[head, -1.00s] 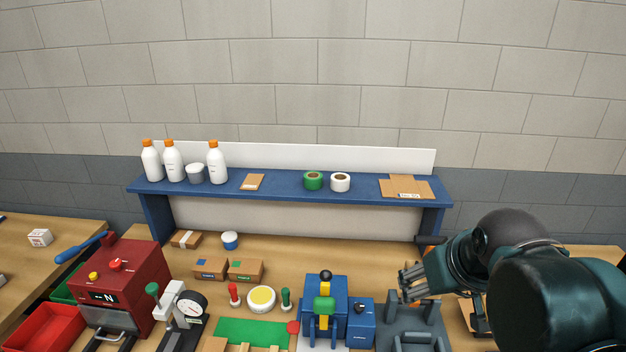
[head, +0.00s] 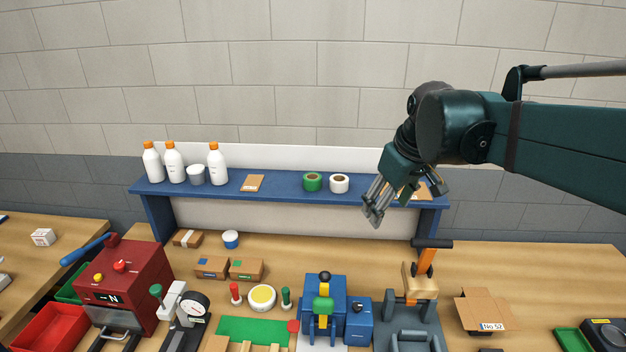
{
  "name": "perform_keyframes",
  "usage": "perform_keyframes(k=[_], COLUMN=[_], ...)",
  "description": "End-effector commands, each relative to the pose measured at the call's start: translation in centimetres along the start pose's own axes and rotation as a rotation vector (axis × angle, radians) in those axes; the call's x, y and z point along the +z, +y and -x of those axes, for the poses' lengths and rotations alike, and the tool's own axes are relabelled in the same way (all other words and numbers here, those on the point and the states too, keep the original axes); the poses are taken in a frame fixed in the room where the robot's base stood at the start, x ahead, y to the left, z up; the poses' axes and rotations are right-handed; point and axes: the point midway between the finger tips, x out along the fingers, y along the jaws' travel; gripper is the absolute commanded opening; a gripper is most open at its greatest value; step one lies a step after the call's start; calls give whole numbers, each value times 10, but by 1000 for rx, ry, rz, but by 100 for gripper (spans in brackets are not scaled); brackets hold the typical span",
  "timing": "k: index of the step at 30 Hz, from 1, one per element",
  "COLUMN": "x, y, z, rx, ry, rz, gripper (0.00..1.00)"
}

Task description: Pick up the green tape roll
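The green tape roll (head: 312,182) lies on the blue shelf (head: 280,193), a little right of its middle. A white tape roll (head: 339,183) lies just to its right, very close to it. My gripper (head: 374,216) hangs in front of the right part of the shelf, to the right of both rolls and apart from them, with its fingers pointing down and left. Its fingers look close together at this angle, and I cannot tell how far apart the tips are. I see nothing held in it. My arm partly hides the flat cardboard on the shelf's right end.
White bottles with orange caps (head: 174,162) and a white cup (head: 196,175) stand at the shelf's left. A brown card (head: 252,183) lies between. Below are a blue machine (head: 325,305), small boxes (head: 246,270) and a grey fixture (head: 408,325). The air above the shelf's middle is clear.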

Motion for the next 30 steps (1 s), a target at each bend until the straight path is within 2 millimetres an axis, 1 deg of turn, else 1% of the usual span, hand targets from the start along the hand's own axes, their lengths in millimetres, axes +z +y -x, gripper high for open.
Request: perform_keyframes(k=[1,3,14,23,30], x=[-12,-27,-98,-155,-198], y=[2,3,8,8,5], z=[0,-1,-12,-29,-47], rx=[-7,-17,-72,-123,-165], ry=[-6,-15,-59,-91,-114], rz=[19,50,203,332,435], gripper=[55,55,55,55,55])
